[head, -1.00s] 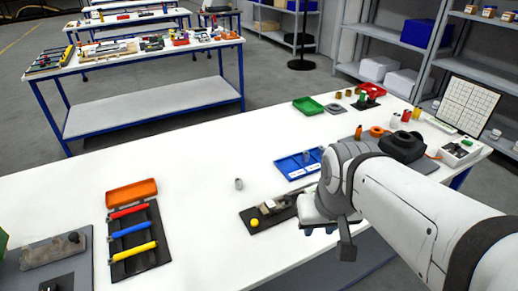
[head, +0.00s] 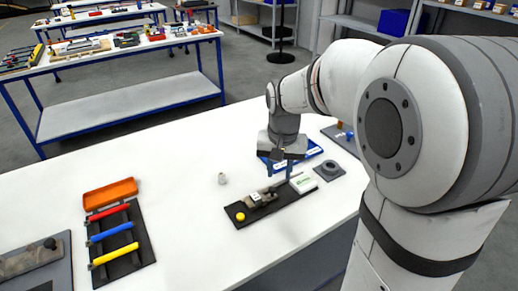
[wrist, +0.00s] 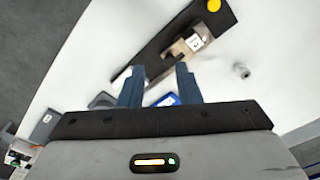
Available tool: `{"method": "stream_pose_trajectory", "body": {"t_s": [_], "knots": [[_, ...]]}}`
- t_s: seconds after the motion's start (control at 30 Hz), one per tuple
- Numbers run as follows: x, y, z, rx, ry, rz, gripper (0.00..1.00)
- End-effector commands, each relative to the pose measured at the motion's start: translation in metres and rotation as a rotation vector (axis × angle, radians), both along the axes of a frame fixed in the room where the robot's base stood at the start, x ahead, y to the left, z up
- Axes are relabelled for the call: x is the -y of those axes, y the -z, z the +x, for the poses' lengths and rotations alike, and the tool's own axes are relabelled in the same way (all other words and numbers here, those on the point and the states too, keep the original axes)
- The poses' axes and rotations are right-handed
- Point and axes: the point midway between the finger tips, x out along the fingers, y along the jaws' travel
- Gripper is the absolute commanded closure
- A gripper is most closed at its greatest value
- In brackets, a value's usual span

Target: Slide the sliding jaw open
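A small grey and tan vise (head: 262,199) with a white label sits on a black base plate (head: 245,221) near the front edge of the table. A yellow knob (head: 240,216) stands at the plate's left end. In the wrist view the vise (wrist: 180,50) lies just beyond my fingertips, and the yellow knob (wrist: 214,5) is at the top. Which part of the vise is the sliding jaw is too small to tell. My gripper (head: 281,174) points down above the plate's right part, beside the vise. Its two blue fingers (wrist: 160,69) are apart with nothing held between them.
A blue tray (head: 315,151) lies behind my gripper. A white box with green print (head: 301,183) and a dark round part (head: 329,169) are to the right. A small grey cylinder (head: 222,179) stands alone. An orange tray (head: 110,193) and coloured-handled tools (head: 110,231) are left, with clear table between.

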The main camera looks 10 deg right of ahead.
Motion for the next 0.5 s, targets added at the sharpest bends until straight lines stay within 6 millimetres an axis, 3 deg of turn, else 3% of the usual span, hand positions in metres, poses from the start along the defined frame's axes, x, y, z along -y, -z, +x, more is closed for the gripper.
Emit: {"method": "stream_pose_trajectory", "body": {"t_s": [0.1, 0.2, 0.5], "knots": [[0.0, 0.023, 0.033, -0.04, 0.054, 0.003, 0.7], [-0.001, 0.034, 0.05, -0.058, 0.086, 0.004, 0.7], [-0.002, 0.061, 0.063, -0.075, 0.112, 0.005, 0.7]]}}
